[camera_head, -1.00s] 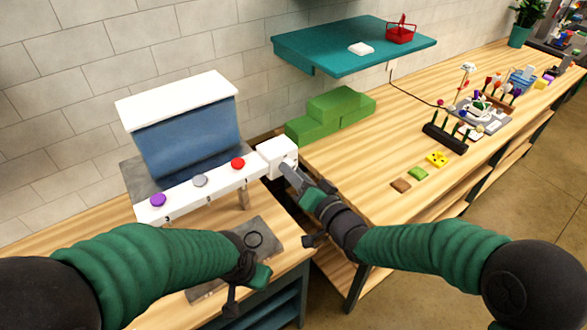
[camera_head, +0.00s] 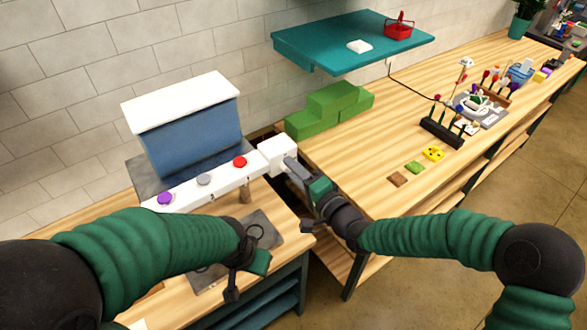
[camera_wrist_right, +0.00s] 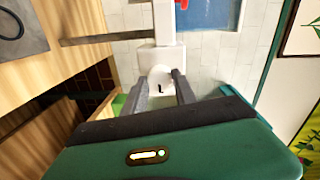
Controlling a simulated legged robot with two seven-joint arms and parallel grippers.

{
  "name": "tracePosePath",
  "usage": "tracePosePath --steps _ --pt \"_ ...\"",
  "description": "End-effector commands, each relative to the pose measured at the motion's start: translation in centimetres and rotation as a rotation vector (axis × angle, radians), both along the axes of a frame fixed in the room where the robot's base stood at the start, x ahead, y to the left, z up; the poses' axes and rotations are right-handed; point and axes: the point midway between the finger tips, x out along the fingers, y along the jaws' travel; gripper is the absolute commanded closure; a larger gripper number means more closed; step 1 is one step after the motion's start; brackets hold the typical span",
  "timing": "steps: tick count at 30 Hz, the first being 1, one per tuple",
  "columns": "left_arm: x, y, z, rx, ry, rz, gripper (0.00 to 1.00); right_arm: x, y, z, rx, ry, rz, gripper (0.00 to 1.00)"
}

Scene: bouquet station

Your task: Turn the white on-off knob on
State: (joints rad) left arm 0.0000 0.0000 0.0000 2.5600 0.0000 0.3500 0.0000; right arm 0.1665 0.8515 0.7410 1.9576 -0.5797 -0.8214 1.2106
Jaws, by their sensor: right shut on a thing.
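The white on-off knob (camera_wrist_right: 160,82) shows in the right wrist view as a round white piece with a small black mark. It is on the white box (camera_head: 276,154) at the right end of the dispenser's button panel. My right gripper (camera_head: 291,168) reaches this box in the head view. In the right wrist view its two fingers (camera_wrist_right: 162,88) lie on either side of the knob, shut on it. The knob is largely hidden by the gripper in the head view. My left gripper (camera_head: 252,256) hangs over the front of the left table, apart from the knob; its finger opening is unclear.
The white panel (camera_head: 222,183) carries purple, grey and red buttons below a blue bin with a white lid (camera_head: 180,100). Small coloured tiles (camera_head: 415,167) and a black flower rack (camera_head: 441,133) lie farther right.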

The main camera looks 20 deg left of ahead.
Motion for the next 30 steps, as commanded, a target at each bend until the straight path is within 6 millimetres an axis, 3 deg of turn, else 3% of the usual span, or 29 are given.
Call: tracePosePath --steps 13,14,18,30 --pt "0.00 0.00 0.02 0.000 0.000 0.000 0.64 0.15 -0.21 -0.31 0.003 0.014 -0.005 1.00" --pt "0.00 0.00 0.02 0.000 0.000 0.000 0.64 0.15 -0.21 -0.32 0.003 0.014 -0.005 0.64" --pt "0.00 0.00 0.02 0.000 0.000 0.000 0.64 0.09 -0.16 -0.25 0.003 0.013 -0.004 0.46" --pt "0.00 0.00 -0.27 0.000 0.000 0.000 0.64 -0.50 -0.79 -0.09 0.004 0.008 -0.002 0.45"
